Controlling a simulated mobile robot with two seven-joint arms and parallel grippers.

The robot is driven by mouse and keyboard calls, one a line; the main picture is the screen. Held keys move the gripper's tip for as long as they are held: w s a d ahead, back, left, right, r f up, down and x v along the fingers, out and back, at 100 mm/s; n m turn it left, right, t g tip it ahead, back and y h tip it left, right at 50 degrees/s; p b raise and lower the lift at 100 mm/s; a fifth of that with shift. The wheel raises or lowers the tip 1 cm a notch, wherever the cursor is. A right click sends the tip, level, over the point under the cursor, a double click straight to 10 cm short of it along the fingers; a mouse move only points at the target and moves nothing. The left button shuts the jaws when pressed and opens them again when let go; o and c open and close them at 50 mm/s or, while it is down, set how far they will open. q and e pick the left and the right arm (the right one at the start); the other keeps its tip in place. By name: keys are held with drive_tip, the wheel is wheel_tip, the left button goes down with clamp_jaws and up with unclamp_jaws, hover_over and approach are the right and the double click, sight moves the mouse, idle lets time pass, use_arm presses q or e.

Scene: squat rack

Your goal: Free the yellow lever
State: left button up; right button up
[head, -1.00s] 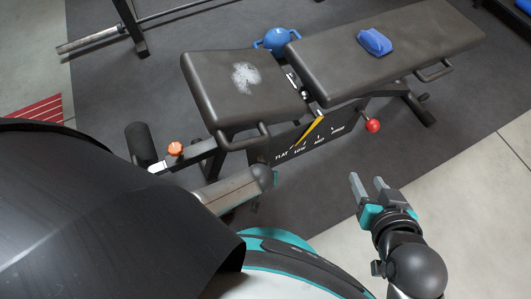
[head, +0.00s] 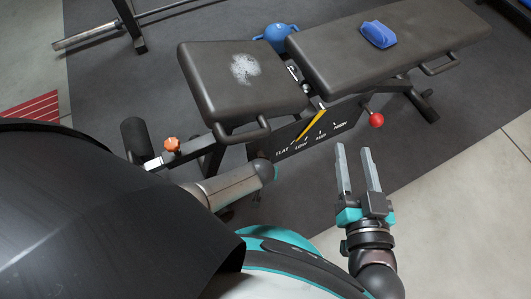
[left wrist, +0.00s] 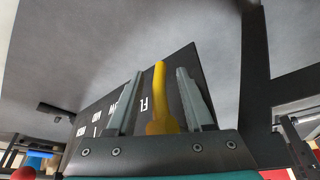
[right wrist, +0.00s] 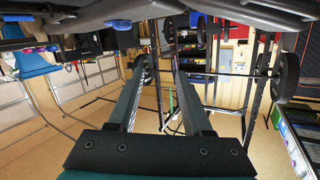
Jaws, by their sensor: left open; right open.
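The yellow lever (head: 310,125) slants across a dark plate (head: 340,128) marked FLAT, LOW, MID and HIGH under the bench; its lower end is near LOW. In the left wrist view the yellow lever (left wrist: 159,85) stands between the fingers of my left gripper (left wrist: 160,72), which is open with a gap on both sides.
The bench has a seat (head: 225,95) with a white chalk patch and a long back pad (head: 340,60) bearing a blue object (head: 378,34). A blue kettlebell (head: 276,36) stands behind. An orange knob (head: 172,144) is at the left. Open floor (head: 465,190) lies at the right.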

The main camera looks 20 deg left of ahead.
use_arm(q)
drive_tip(key=shift+w+f, duration=0.1)
drive_tip(key=shift+f, duration=0.15)
idle(0.3)
clamp_jaws()
idle(1.3)
